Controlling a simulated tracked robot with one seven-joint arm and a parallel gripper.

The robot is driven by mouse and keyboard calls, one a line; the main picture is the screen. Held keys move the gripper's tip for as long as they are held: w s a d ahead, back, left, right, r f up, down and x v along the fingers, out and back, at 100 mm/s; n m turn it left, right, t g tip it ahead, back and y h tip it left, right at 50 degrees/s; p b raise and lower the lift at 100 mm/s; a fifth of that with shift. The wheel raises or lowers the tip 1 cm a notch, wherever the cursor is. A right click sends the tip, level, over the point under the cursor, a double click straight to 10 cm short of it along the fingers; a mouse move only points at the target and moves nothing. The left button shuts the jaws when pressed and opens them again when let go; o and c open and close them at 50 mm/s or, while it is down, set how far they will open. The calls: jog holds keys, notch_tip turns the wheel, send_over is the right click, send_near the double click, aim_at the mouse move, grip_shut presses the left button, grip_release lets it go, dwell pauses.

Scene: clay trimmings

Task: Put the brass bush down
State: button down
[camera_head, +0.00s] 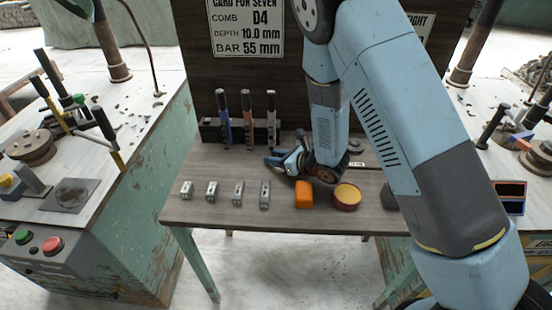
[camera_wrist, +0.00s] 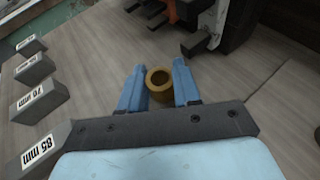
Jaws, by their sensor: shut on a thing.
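The brass bush (camera_wrist: 159,82) is a short golden ring with a dark bore. In the wrist view it sits between the two blue fingers of my gripper (camera_wrist: 158,88), which are shut on it. Its bore faces the camera. The wooden table top (camera_wrist: 110,60) lies beneath; I cannot tell whether the bush touches it. In the head view my gripper (camera_head: 283,160) is low over the back middle of the small table (camera_head: 225,165), and the bush is not clearly visible there.
Several grey metal blocks (camera_head: 212,188) stand in a row along the table's front left. An orange block (camera_head: 304,194) and a round yellow-topped tin (camera_head: 347,196) are right of them. A dark rack (camera_head: 212,131) with upright tools stands behind, below a printed card (camera_head: 247,28).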

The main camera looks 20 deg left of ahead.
jog(key=c, duration=0.8)
grip_release()
jog(key=v, duration=1.2)
